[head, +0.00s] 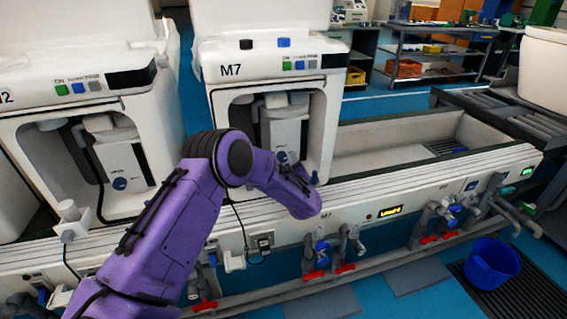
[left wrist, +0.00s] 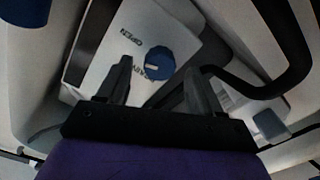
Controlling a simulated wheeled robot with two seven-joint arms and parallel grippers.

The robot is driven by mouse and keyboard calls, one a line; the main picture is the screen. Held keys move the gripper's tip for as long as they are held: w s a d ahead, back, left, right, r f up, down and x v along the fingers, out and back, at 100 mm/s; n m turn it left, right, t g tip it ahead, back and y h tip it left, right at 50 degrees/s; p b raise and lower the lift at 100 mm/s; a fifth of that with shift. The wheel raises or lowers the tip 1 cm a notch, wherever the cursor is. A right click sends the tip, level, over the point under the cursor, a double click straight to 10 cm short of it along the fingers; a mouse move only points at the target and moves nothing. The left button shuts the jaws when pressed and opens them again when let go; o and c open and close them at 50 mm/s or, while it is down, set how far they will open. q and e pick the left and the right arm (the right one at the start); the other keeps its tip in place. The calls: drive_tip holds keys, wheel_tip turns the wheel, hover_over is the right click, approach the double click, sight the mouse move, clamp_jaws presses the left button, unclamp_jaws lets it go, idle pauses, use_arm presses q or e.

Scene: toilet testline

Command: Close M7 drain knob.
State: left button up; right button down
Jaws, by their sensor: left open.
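The M7 machine (head: 270,71) stands at the middle of the head view, with a grey unit in its open bay. The blue drain knob (head: 283,157) is on that unit's lower front. In the left wrist view the blue knob (left wrist: 159,63) has a pale mark on its face and sits on a white panel beside the word OPEN; other lettering is partly covered. My left gripper (left wrist: 157,70) is open, its two dark fingers pointing toward the knob, which shows between the fingertips. I cannot tell if they touch it. My right gripper is not in view.
A dark curved hose (left wrist: 285,75) runs right of the fingers. The bay walls close around my left wrist. A second machine (head: 75,95) stands left. Pipes with red valves (head: 345,268) run below the ledge, and a blue bucket (head: 491,263) stands at lower right.

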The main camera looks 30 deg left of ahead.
use_arm(q)
drive_tip(key=shift+x, duration=0.95)
drive_tip(key=c, duration=1.1)
